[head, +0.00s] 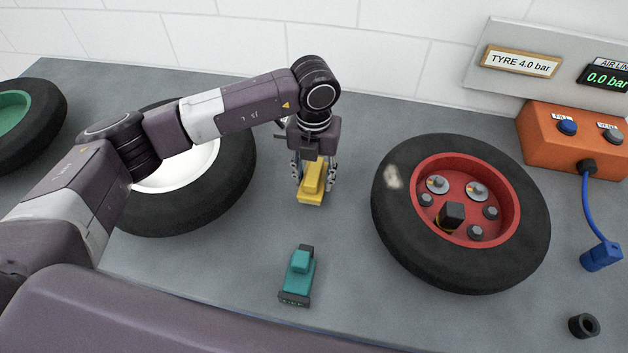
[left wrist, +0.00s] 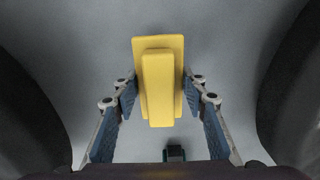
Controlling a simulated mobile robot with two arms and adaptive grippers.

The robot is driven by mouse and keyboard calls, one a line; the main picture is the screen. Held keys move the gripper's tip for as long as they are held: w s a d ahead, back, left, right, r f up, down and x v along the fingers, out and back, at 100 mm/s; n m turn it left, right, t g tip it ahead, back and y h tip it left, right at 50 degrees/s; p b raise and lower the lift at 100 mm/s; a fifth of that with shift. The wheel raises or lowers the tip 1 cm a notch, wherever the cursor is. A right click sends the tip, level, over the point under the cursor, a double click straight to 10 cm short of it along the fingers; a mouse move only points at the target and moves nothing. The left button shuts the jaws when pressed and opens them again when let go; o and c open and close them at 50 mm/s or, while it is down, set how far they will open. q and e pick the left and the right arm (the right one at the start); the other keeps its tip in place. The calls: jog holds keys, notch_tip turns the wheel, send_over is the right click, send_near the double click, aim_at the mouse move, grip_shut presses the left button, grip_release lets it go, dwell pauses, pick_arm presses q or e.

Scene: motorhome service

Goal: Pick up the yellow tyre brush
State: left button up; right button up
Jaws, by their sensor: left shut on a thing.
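The yellow tyre brush (head: 311,185) is between the fingers of my left gripper (head: 313,172), in the middle of the head view. In the left wrist view the brush (left wrist: 160,88) shows its raised yellow handle block on a wider yellow base. The two fingers of my left gripper (left wrist: 161,105) press on it from both sides. I cannot tell whether the brush is touching the bench or is lifted clear of it. My right gripper is not in either view.
A red-rimmed tyre (head: 395,215) lies right, a white-rimmed tyre (head: 225,195) left, a green-rimmed tyre (head: 45,120) far left. An orange air box (head: 550,150) with a blue hose (head: 590,215) stands right.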

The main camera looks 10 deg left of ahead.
aim_at(314, 171)
pick_arm(q)
notch_tip(314, 171, up, 18)
jog(key=b, duration=0.2)
jog(key=shift+b, duration=0.3)
jog(key=shift+r, duration=0.1)
